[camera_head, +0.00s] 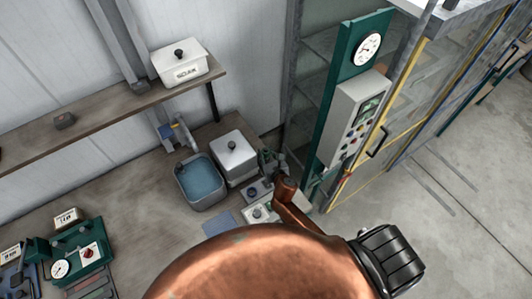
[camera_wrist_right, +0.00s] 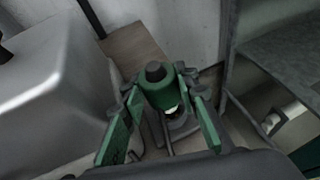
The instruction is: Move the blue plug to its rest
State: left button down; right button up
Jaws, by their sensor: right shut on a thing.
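My right gripper (camera_head: 268,160) is by the back right of the bench, beside the white lidded box. In the wrist view my right gripper (camera_wrist_right: 170,98) has its two green fingers on either side of a green cylinder (camera_wrist_right: 158,92) with a dark grey cap and is shut on it. The cylinder appears upright, and its lower end is partly hidden. No blue plug shows in the wrist view. My left gripper is not in view.
A grey tub (camera_head: 200,204) of water and a white lidded box (camera_head: 234,158) stand left of the gripper. A control box (camera_head: 350,118) on a green post and a glazed cabinet (camera_head: 400,120) rise at the right. Green gauge equipment (camera_head: 80,255) is at lower left.

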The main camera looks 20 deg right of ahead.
jog(key=shift+f+b, duration=1)
jog(key=shift+f, duration=0.35)
jog(key=o, duration=1.2)
jog(key=shift+o, duration=0.2)
